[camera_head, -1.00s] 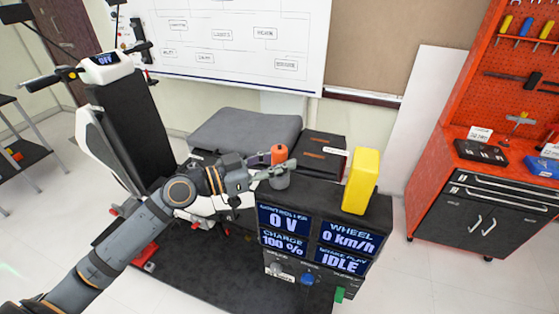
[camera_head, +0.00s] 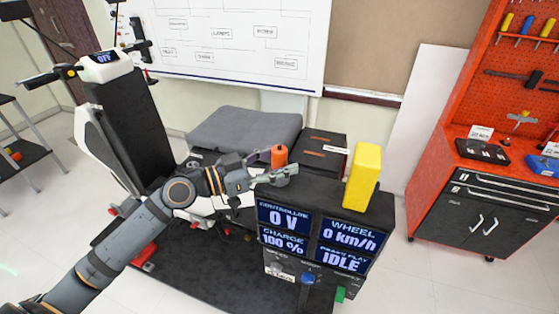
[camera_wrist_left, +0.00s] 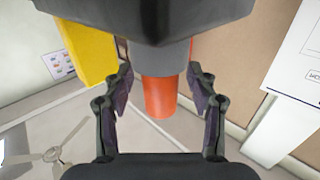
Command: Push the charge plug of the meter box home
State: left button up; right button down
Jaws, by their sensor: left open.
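The black meter box (camera_head: 325,241) stands right of centre, with lit screens reading 0 V, 100 %, 0 km/h and IDLE. Its front has a blue-topped part (camera_head: 308,278) and a green part (camera_head: 340,294); I cannot tell which part is the charge plug. An orange cylinder (camera_head: 279,155) with a grey base stands upright on the box top. My left gripper (camera_head: 287,172) is open beside it at the height of the grey base. In the left wrist view the orange cylinder (camera_wrist_left: 160,98) shows between the open fingers, with gaps visible. My right gripper is not in view.
A yellow block (camera_head: 362,176) stands on the box top, right of my left gripper. Behind are a grey cushion (camera_head: 243,132) and a dark case (camera_head: 320,150). A scooter-like chassis (camera_head: 125,120) stands at the left. Floor right of the box is clear.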

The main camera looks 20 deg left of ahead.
pick_arm(q)
notch_tip(320, 180, up, 10)
dwell(0.5)
dwell(0.4)
